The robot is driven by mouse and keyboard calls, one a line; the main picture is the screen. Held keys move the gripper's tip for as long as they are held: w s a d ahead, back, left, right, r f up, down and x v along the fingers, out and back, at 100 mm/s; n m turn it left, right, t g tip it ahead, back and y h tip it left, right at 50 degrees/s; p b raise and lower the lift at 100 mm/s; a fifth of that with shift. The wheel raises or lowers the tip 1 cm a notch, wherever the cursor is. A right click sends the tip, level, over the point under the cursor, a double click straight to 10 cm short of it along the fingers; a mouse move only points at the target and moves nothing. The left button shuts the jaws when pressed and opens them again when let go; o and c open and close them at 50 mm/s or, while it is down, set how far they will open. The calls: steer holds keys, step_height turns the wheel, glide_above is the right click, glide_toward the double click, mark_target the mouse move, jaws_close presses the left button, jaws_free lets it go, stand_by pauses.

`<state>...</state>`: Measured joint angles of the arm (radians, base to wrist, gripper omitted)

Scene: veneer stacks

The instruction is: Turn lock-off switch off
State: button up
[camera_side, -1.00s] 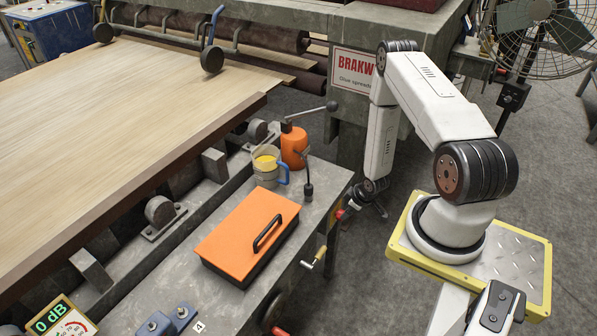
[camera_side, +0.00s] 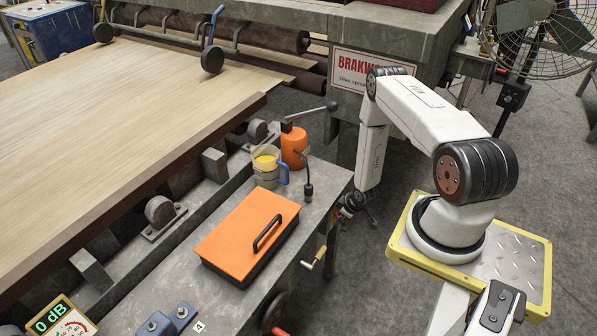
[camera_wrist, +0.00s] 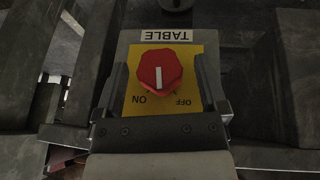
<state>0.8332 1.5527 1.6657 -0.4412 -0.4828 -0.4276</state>
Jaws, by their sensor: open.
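The lock-off switch is a red knob (camera_wrist: 160,72) with a white pointer line, on a yellow plate (camera_wrist: 195,60) in the wrist view. ON is printed at the plate's lower left and OFF at its lower right. The pointer line stands nearly upright in the picture, its lower end towards the labels. My gripper (camera_wrist: 160,78) is open, one finger on each side of the knob; I cannot tell whether they touch it. In the side view my gripper (camera_side: 348,206) is at the bench's right end and hides the knob.
A steel bench (camera_side: 225,293) carries an orange box (camera_side: 240,232), a mug (camera_side: 266,168) and an orange can (camera_side: 293,146). A crank handle (camera_side: 314,258) sticks out at the bench front. A TABLE label (camera_wrist: 166,35) sits above the knob.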

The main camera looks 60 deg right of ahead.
jaws_close()
steer(key=shift+a+h, duration=0.15)
steer(key=shift+h, duration=1.05)
steer(key=shift+a+f+n+h, duration=0.1)
steer(key=shift+n+h, duration=0.3)
steer(key=shift+h, duration=0.2)
steer(key=shift+n+h, duration=0.3)
steer(key=shift+h, duration=1.4)
jaws_free()
